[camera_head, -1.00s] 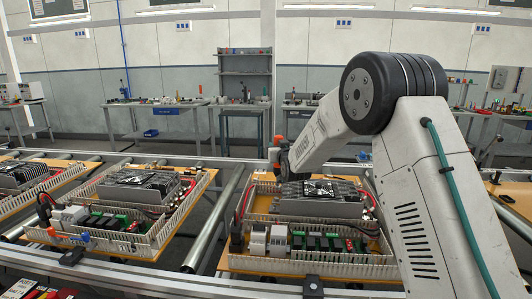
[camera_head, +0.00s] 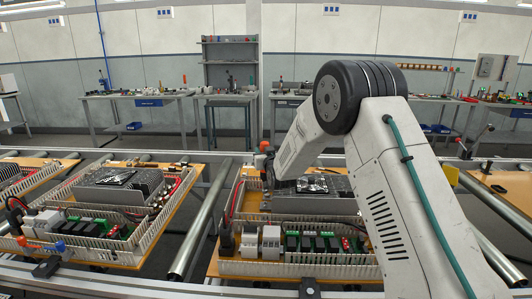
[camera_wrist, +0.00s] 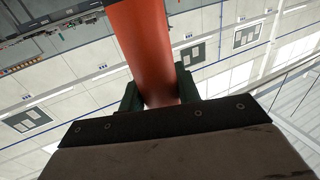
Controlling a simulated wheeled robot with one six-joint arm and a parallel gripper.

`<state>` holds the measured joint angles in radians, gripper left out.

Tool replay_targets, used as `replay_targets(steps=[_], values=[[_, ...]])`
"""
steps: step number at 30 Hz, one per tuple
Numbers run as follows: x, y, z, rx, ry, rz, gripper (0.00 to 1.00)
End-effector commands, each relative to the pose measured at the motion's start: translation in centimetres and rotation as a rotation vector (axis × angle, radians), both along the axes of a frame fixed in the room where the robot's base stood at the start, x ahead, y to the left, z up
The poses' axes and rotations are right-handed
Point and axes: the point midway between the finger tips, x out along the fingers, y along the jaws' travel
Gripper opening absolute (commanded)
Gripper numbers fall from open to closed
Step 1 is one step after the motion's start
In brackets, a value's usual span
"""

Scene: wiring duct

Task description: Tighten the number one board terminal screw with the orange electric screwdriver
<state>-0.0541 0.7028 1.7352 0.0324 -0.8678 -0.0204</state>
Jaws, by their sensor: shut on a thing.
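My gripper (camera_head: 268,167) is shut on the orange electric screwdriver (camera_head: 264,147), over the back left part of the right-hand board. In the wrist view the orange screwdriver body (camera_wrist: 147,50) stands between the dark green jaws (camera_wrist: 158,95). The screwdriver's tip is hidden in both views. The board (camera_head: 225,268) lies on the roller conveyor, framed by white slotted wiring duct (camera_head: 300,269). Green terminal blocks (camera_head: 318,244) sit in a row at its front, to the right of and nearer than my gripper. The number one terminal screw is too small to make out.
A grey unit with a fan (camera_head: 312,184) stands on the board near my gripper. Black and red wires rise at its left edge. A second similar board (camera_head: 134,263) lies left, beyond a bare steel roller (camera_head: 200,235). Workbenches (camera_head: 135,97) stand far back.

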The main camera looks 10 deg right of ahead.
Motion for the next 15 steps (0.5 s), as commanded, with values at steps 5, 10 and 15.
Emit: replay_targets(steps=[5, 10, 15], values=[[-0.2, 0.1, 0.1, -0.001, -0.001, 0.001, 0.00], [-0.3, 0.0, -0.5, -0.001, -0.001, 0.000, 0.00], [-0.3, -0.2, -2.0, -0.001, 0.001, -0.002, 0.00]])
